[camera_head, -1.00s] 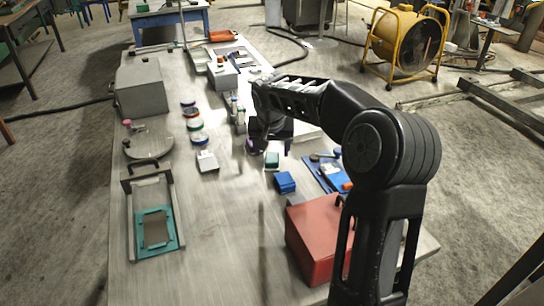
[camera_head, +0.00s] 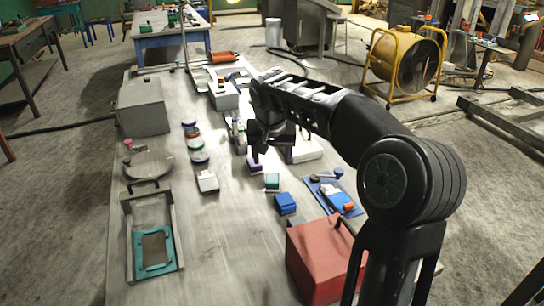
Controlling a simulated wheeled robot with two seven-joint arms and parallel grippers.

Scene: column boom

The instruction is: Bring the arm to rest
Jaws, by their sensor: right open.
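My right arm enters from the lower right and reaches over a long grey table (camera_head: 225,240). Its right gripper (camera_head: 270,158) points down above the middle of the table, near a small purple piece (camera_head: 253,164) and a green block (camera_head: 272,181). The jaws are open, dark and partly hidden by the wrist; I see nothing held in them. My left gripper does not show.
A red box (camera_head: 318,262) stands near my forearm. A blue block (camera_head: 286,203) and a blue tray (camera_head: 334,196) lie beside it. The front middle is bare.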

